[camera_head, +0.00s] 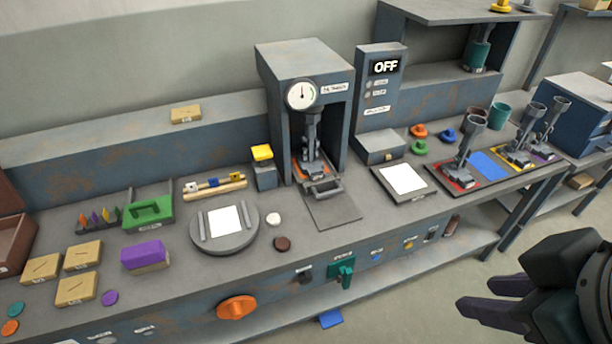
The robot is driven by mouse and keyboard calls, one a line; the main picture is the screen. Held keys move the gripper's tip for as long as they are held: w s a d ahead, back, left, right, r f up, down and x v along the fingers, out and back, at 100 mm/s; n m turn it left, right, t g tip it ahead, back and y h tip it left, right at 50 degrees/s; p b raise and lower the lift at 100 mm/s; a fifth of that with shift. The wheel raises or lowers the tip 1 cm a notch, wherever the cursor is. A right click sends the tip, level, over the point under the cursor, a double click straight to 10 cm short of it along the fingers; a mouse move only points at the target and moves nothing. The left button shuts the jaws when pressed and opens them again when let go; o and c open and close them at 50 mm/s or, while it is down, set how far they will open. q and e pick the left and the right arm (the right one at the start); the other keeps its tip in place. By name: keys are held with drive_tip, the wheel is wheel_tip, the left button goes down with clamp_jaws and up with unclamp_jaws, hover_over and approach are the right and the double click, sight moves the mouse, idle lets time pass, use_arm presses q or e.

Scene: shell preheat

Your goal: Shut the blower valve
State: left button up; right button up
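An orange oval knob (236,307) sits on the bench's front panel, left of centre. The lettering is too small to read, so I cannot tell which is the blower valve. My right gripper (484,300) is at the lower right, its dark fingers pointing left and spread apart with nothing between them. It is in front of the bench, well right of the green handle and apart from it. My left gripper is out of view.
The bench top (330,243) carries a press with a gauge (301,94), a box reading OFF (385,67), a round plate (224,246), a purple block (146,256) and several cups at the right. A blue piece (331,319) lies below the panel. Open floor lies front right.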

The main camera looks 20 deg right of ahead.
drive_tip(key=w+d+f+t+b, duration=0.1)
drive_tip(key=w+f+b, duration=0.1)
drive_tip(key=f+b, duration=0.3)
drive_tip(key=w+f+h+b, duration=0.1)
drive_tip(key=f+b, duration=0.5)
drive_tip(key=f, duration=0.1)
drive_tip(key=w+d+f+n+t+h+b, duration=0.1)
drive_tip(key=w+f+b, duration=0.1)
drive_tip(key=f+b, duration=0.3)
drive_tip(key=shift+w+d+f+t+b, duration=0.3)
drive_tip(key=shift+w+d+f+b, duration=0.05)
drive_tip(key=shift+f, duration=0.05)
clamp_jaws()
drive_tip(key=w+a+f+n+t+b, duration=0.2)
drive_tip(key=w+f+n+t+b, duration=0.1)
drive_tip(key=f+b, duration=1.3)
drive_tip(key=w+a+f+n+t+b, duration=0.1)
drive_tip(key=w+f+n+t+b, duration=0.2)
drive_tip(key=f+b, duration=1.3)
drive_tip(key=w+a+f+n+t+b, duration=0.2)
drive_tip(key=w+f+n+t+b, duration=0.2)
drive_tip(key=w+f+b, duration=0.5)
wheel_tip(320, 180, down, 7)
drive_tip(key=n+b, duration=0.2)
drive_tip(key=b, duration=1.5)
drive_tip(key=shift+a+n+y, duration=0.35)
drive_tip(key=shift+n+y, duration=0.05)
